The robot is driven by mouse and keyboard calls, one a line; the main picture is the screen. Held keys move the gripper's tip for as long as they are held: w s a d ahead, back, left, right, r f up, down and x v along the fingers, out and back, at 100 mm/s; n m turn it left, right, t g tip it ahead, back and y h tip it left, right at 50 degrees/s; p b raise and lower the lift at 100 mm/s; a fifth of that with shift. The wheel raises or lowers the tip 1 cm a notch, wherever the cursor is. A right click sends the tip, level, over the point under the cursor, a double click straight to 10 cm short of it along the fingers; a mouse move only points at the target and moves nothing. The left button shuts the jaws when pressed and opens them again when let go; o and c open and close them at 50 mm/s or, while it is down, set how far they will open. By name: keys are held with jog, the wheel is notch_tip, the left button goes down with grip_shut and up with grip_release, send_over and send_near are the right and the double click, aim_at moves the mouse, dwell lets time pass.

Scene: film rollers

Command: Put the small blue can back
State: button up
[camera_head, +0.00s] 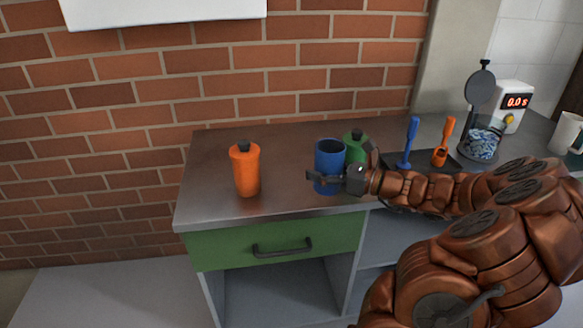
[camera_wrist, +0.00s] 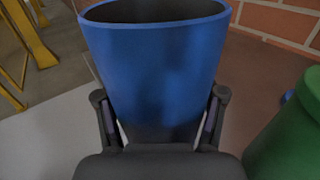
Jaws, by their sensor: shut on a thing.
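The small blue can (camera_head: 330,158) is an open-topped blue cylinder near the front of the counter, in the middle of the head view. My gripper (camera_head: 328,181) reaches in from the right and is shut around the can's lower part. In the wrist view the can (camera_wrist: 155,70) fills the middle, upright with its open rim at the top, and a finger of my gripper (camera_wrist: 158,122) lies on each side. Its inside looks dark and empty. I cannot tell whether its base touches the counter.
A green bottle (camera_head: 356,149) stands close behind the can, to its right. An orange bottle (camera_head: 245,168) with a black cap stands to the left. A dark tray (camera_head: 425,160) with blue and orange tools lies right. The counter's left back (camera_head: 205,145) is clear.

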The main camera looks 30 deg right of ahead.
jog(key=w, duration=0.3)
jog(key=w+a, duration=0.1)
jog(key=w, duration=0.2)
jog(key=w+f, duration=0.1)
jog(key=w, duration=0.3)
jog(key=shift+a, duration=0.4)
jog(key=shift+w+f, duration=0.2)
jog(key=shift+w, duration=0.05)
jog(key=shift+f, duration=1.5)
jog(key=shift+f, duration=0.1)
jog(key=o, duration=1.6)
jog(key=shift+c, duration=0.2)
jog(key=shift+s+d, duration=0.15)
jog(key=shift+s, duration=0.15)
jog(key=shift+v, duration=3.5)
